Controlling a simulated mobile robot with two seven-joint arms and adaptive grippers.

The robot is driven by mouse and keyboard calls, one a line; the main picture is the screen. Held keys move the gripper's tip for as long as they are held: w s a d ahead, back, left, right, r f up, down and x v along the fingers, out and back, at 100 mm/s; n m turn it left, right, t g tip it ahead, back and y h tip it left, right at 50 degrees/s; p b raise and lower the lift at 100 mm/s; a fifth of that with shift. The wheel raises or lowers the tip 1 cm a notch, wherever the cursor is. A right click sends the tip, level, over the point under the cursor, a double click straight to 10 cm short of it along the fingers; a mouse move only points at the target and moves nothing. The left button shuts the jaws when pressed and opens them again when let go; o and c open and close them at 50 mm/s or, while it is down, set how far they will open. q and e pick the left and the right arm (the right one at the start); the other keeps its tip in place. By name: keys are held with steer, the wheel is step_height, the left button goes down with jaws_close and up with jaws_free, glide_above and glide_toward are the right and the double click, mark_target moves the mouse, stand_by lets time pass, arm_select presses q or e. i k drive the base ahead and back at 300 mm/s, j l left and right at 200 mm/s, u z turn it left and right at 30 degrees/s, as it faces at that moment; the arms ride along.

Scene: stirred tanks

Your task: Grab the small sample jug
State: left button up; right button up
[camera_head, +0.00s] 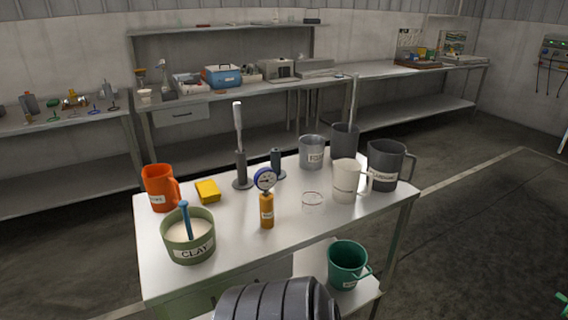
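Several jugs are in view, and the labels are too small to tell which is the small sample jug. An orange jug (159,188) stands upright at the table's left end. A grey metal cup (312,152), a white jug (344,181) and a larger dark grey jug (385,165) stand at the right end. A green jug (347,262) sits lower down, on the shelf below the tabletop. Neither of my grippers is in view.
The table (235,243) also holds a CLAY tub (189,245) with a blue-handled tool, a yellow block (208,191), a gauge on an amber bottle (267,211) and upright stands. A dark ribbed form (277,301) covers the bottom edge. Open floor lies right.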

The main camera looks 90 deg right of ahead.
mark_target(311, 198)
steer(key=j+z, duration=0.1)
steer(key=z, duration=2.85)
steer(key=i+l, duration=0.3)
steer(key=i+l+u, duration=0.35)
steer(key=l, duration=0.25)
steer(key=i+l+u, duration=0.3)
steer(key=l, duration=0.35)
steer(key=i, duration=0.1)
